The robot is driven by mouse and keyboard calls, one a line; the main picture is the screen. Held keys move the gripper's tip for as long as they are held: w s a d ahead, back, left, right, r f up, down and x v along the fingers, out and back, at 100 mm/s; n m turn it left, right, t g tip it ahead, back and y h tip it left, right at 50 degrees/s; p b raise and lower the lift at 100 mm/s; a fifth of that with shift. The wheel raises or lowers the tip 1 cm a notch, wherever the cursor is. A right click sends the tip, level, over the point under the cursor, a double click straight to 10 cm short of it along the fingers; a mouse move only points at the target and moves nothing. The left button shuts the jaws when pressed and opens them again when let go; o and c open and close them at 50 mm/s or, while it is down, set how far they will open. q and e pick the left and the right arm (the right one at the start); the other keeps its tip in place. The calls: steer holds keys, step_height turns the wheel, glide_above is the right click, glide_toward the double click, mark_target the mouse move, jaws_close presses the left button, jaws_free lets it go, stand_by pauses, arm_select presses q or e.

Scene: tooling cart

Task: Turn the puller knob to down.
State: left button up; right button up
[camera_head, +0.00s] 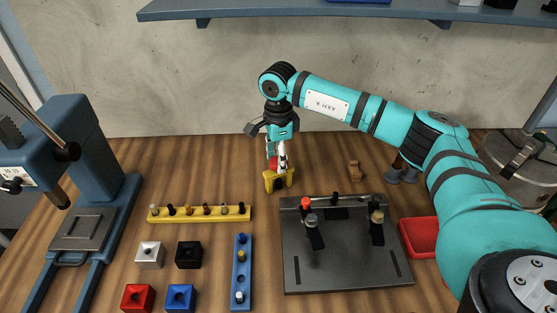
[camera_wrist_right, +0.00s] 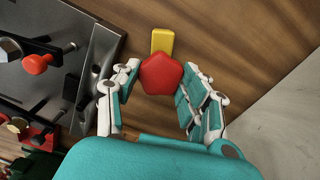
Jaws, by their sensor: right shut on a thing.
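The yellow puller (camera_head: 277,182) stands on the wooden bench, left of the dark fixture plate. Its red knob (camera_head: 273,164) is on top, partly hidden by my fingers. My right gripper (camera_head: 277,158) points down over the puller and is shut on the red knob. In the right wrist view the faceted knob (camera_wrist_right: 161,75) lies between the fingers of my right gripper (camera_wrist_right: 160,80), and a yellow part of the puller (camera_wrist_right: 162,40) extends beyond it. I cannot tell the knob's turn position. My left gripper is not in view.
The dark fixture plate (camera_head: 345,262) with clamps lies right of the puller, with a red tray (camera_head: 421,237) beyond it. A yellow peg rack (camera_head: 200,214) and a blue one (camera_head: 242,275) lie to the left. A blue press (camera_head: 85,160) stands far left; a shelf (camera_head: 350,11) hangs above.

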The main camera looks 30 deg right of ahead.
steer(key=shift+n+b, duration=0.4)
steer(key=shift+n, duration=0.3)
stand_by(3.2)
steer(key=o, duration=1.2)
steer(key=shift+r, duration=0.1)
step_height(320, 180, up, 7)
steer(key=shift+r, duration=0.2)
